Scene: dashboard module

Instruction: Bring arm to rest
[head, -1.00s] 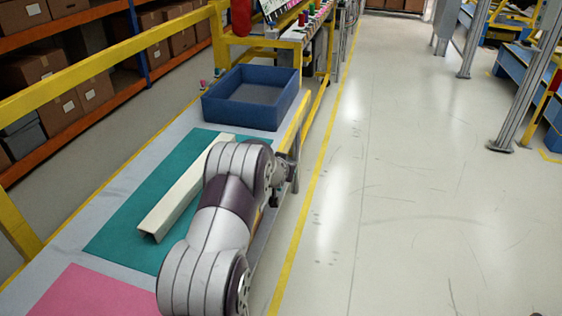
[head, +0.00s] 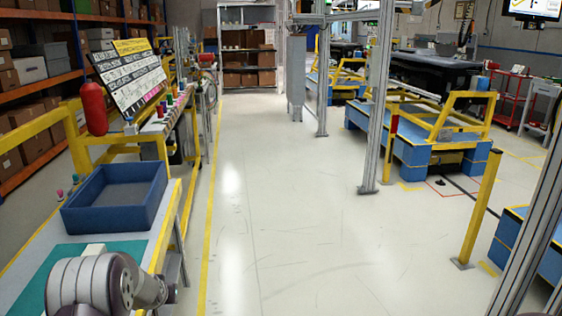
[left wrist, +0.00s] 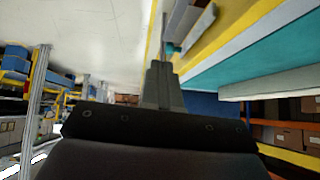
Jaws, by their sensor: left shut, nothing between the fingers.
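My left arm (head: 90,284) shows at the bottom left of the head view, over the near end of the workbench. Its gripper is not clear there. In the left wrist view my left gripper (left wrist: 160,75) is shut, with its narrow fingers together and nothing between them. It is out by the yellow edge of the bench, apart from the items on it. My right gripper is in neither current view.
A blue bin (head: 115,200) stands on the bench, with a teal mat (head: 38,270) in front. A pale beam (left wrist: 275,82) lies on the mat. A yellow rail (head: 32,130) lines the bench's left. Open floor (head: 300,230) lies to the right.

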